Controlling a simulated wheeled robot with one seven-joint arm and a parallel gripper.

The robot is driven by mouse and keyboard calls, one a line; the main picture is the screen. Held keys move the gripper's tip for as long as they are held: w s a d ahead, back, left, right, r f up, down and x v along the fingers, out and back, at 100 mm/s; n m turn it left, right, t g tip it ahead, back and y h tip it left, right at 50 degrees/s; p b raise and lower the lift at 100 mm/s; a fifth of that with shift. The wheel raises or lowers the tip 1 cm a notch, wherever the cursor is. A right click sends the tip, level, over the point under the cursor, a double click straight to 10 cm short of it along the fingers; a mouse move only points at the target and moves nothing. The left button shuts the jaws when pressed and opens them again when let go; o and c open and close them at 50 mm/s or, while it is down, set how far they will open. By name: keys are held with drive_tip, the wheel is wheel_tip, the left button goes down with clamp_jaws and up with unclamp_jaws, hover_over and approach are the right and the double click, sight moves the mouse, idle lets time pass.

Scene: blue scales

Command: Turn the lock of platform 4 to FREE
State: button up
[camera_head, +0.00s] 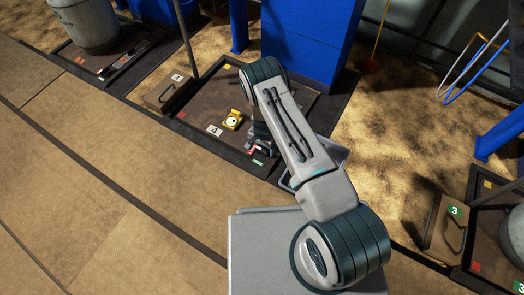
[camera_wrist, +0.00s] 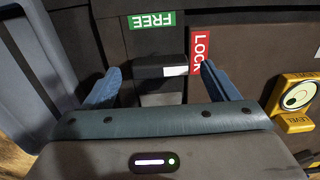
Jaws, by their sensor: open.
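Platform 4 (camera_head: 200,112) is a dark framed plate in the head view, marked with a white "4" label (camera_head: 214,131). My gripper (camera_head: 257,143) is low over its near right edge, partly hidden by my arm. In the wrist view, the green FREE label (camera_wrist: 152,20) and red LOCK label (camera_wrist: 201,47) appear upside down or turned. The lock, a dark block (camera_wrist: 150,72) with a white mark, lies between the open fingers of my gripper (camera_wrist: 161,84). Its white mark is beside the LOCK label. I cannot tell whether either finger touches the block.
A yellow level (camera_wrist: 297,100) stands right of the fingers; it also shows in the head view (camera_head: 232,119). A blue post (camera_head: 300,40) rises behind the platform. A box (camera_head: 170,92) marked 4 sits at its left corner. The floor (camera_head: 120,170) in front is clear.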

drive_tip(key=shift+f, duration=0.75)
drive_tip(key=c, duration=1)
